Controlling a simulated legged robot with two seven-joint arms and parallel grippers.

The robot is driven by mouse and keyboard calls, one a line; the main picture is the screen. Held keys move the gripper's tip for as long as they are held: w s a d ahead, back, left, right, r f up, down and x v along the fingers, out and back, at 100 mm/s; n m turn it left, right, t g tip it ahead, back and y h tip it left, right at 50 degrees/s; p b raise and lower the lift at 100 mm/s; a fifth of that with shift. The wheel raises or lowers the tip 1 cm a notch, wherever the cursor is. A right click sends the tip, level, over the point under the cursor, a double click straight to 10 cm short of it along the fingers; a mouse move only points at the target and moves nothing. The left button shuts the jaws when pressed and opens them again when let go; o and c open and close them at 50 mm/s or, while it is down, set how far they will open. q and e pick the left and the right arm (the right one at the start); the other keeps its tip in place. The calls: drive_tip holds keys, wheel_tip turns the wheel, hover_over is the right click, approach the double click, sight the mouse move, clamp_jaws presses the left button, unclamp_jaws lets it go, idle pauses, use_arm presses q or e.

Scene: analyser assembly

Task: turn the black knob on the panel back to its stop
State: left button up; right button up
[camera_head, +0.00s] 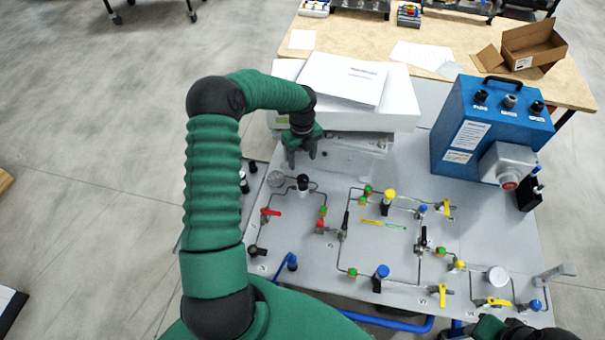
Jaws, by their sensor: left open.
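The grey panel (330,260) carries pipework, valves and coloured knobs. A black knob (303,182) with a pale base stands upright near its upper left. My left gripper (302,158) points down just beyond this knob in the picture, open, with nothing seen between its fingers. It looks apart from the knob, though the height gap is hard to judge. Another black knob (256,250) sits at the panel's left edge. Which way either knob is turned is too small to tell. Only part of my right arm shows at the bottom right; its gripper is not seen.
A blue box (490,125) with a handle and dark knobs stands at the panel's upper right. A white box (400,105) with papers on top stands close behind my left gripper. A red-handled valve (271,212) is near the left edge. A wooden table (465,35) lies behind.

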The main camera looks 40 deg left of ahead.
use_arm(q)
hover_over(302, 177)
drive_tip(key=f, duration=0.3)
drive_tip(key=f+p, duration=0.1)
drive_tip(key=f, duration=0.1)
drive_tip(key=shift+w+a+f, duration=0.1)
drive_tip(key=shift+a+f, duration=0.05)
drive_tip(key=shift+a, duration=0.1)
drive_tip(key=f, duration=0.2)
drive_tip(key=f+p, duration=0.1)
drive_tip(key=f, duration=0.1)
drive_tip(key=shift+d+f, duration=0.2)
drive_tip(key=shift+f, duration=0.2)
drive_tip(key=shift+d+f, duration=0.2)
drive_tip(key=shift+f, duration=0.1)
drive_tip(key=shift+d+f, duration=0.15)
drive_tip(key=shift+d, duration=0.05)
drive_tip(key=shift+a+f, duration=0.15)
drive_tip(key=shift+a, duration=0.35)
drive_tip(key=c, duration=0.8)
drive_tip(key=shift+d, duration=0.1)
clamp_jaws()
drive_tip(key=shift+d, duration=0.1)
use_arm(e)
drive_tip(key=shift+w+a+r, duration=0.15)
drive_tip(key=shift+r, duration=0.4)
drive_tip(key=shift+w+a+r, duration=0.1)
drive_tip(key=shift+r, duration=0.45)
